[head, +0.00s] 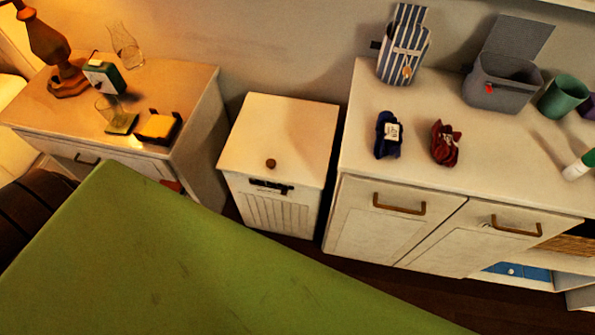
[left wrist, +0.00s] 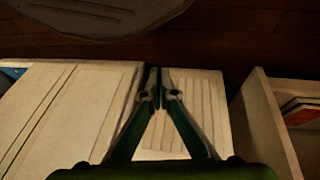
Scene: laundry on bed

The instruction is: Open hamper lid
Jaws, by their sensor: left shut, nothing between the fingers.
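The hamper (head: 264,215) is a white box with a grooved front, standing between the nightstand and the long cabinet. Its flat lid (head: 300,130) is down, with a round brown knob (head: 270,163) near the front edge. A dark slot or handle shows on the front just below the lid. In the left wrist view my left gripper (left wrist: 160,92) is shut and empty, its fingertips in front of the grooved hamper front (left wrist: 200,92). The picture does not settle whether they touch it. The knob is not visible there. My right gripper is in neither view.
The nightstand (head: 195,100) with lamp and glassware is left of the hamper. The cabinet (head: 385,215) on the right bears a striped bag (head: 404,45), a grey bin (head: 500,85) and dark cloths. Floor shows in front of the hamper.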

